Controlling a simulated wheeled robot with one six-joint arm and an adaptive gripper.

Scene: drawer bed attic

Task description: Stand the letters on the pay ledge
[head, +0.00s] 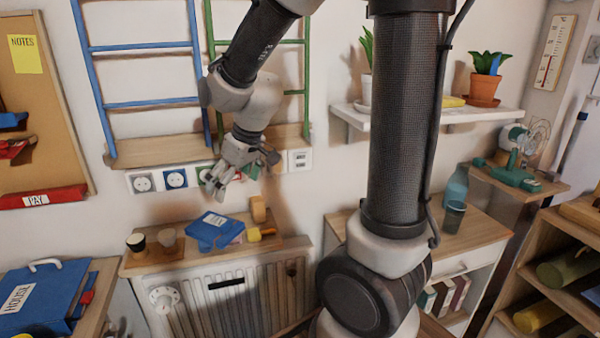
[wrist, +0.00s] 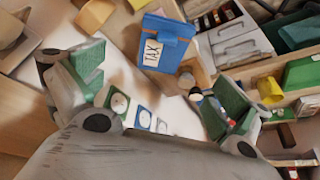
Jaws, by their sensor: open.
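The pay ledge is a red strip (head: 62,196) with a white PAY label, along the bottom of the cork board (head: 40,90) at the far left of the head view. A blue piece (head: 13,119) and a red piece (head: 12,149) show on that board, cut by the picture edge. I cannot tell whether they are letters; no letter is clearly visible. My gripper (head: 238,174) is open, in front of the wall sockets and above the radiator shelf. In the wrist view its green-padded fingers (wrist: 158,100) are spread apart with nothing held between them.
A blue folder labelled TAX (wrist: 165,42) lies on the wooden radiator shelf (head: 185,252), with cups (head: 137,243) and a yellow item (head: 254,235). A blue HOUSE folder (head: 40,295) lies on the left table. Ladder rails (head: 140,60) stand behind my arm.

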